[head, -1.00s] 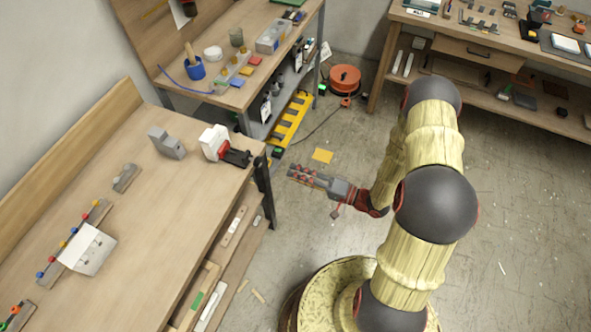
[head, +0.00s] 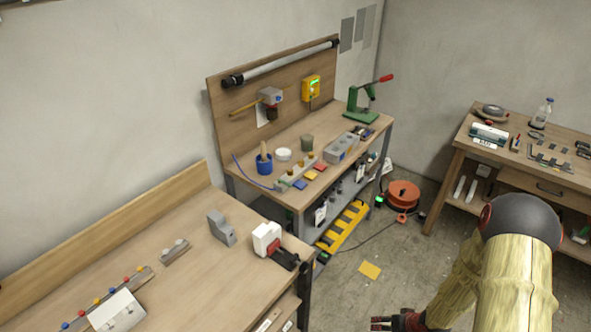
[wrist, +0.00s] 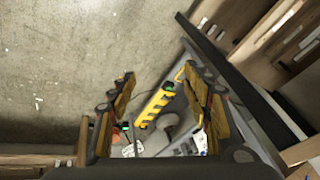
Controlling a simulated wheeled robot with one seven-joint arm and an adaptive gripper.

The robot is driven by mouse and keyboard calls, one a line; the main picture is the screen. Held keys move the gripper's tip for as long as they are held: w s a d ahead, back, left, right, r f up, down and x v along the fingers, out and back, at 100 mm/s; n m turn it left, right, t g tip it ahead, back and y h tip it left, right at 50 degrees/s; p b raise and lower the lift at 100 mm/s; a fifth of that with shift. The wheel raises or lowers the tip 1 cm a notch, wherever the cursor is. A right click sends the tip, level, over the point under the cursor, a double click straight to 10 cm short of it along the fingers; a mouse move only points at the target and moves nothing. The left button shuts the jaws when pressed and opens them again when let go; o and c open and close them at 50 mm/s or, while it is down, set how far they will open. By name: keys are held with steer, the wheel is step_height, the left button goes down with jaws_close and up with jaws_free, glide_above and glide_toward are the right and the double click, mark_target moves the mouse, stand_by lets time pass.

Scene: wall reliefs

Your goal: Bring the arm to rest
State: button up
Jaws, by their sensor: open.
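My gripper (head: 380,324) shows at the bottom edge of the head view, mostly cut off. It is over the floor, to the right of the near workbench (head: 190,285). In the wrist view my gripper (wrist: 160,110) is open, its two fingers apart with nothing between them. My arm's links fill the lower right of the head view.
The near bench holds a red and white vise (head: 270,240) and a grey block (head: 222,228). A second bench (head: 335,130) stands behind it. An orange cable reel (head: 403,195) sits on the floor. Another bench (head: 500,160) is at the right. Floor between is mostly clear.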

steer(key=s+d+r+g+h, duration=0.2)
steer(key=s+d+r, duration=0.1)
steer(key=r, duration=0.7)
steer(key=s+d+r+g+h, duration=0.2)
steer(key=s+d+r, duration=0.1)
steer(key=r, duration=0.6)
steer(key=s+a+r+t, duration=0.1)
steer(key=s+a+r, duration=0.1)
steer(key=a+r, duration=0.4)
steer(key=s+a+r+n+t+y, duration=0.1)
steer(key=a+r, duration=0.5)
steer(key=r, duration=0.8)
steer(key=s+a+r+t, duration=0.3)
steer(key=s+a+r, duration=0.2)
steer(key=r, duration=0.5)
steer(key=shift+s+a+y, duration=0.15)
steer(key=shift+a+y, duration=0.25)
steer(key=shift+r, duration=0.15)
